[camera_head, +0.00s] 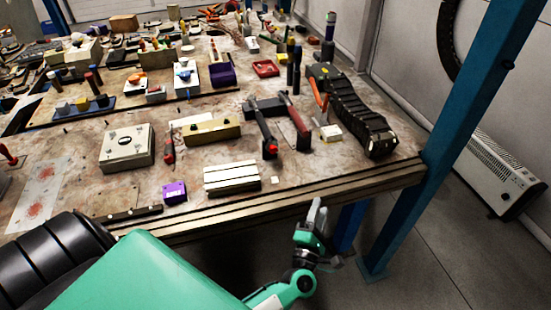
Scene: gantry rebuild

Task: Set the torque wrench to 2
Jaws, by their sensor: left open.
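I cannot tell for sure which tool is the torque wrench. A long dark tool with a red end (263,134) lies on the workbench (120,190), near its front half. No setting scale can be read at this size. My left gripper (322,231) is open and empty, just off the front edge of the bench and below those tools in the picture. It touches none of them. My right gripper is out of view.
A pale box with a dial (127,148), a cream ribbed block (231,177) and a purple block (174,192) stand near the front edge. A black segmented chain (357,115) lies at the right. A blue post (440,140) rises beside the bench's right corner. The back is crowded.

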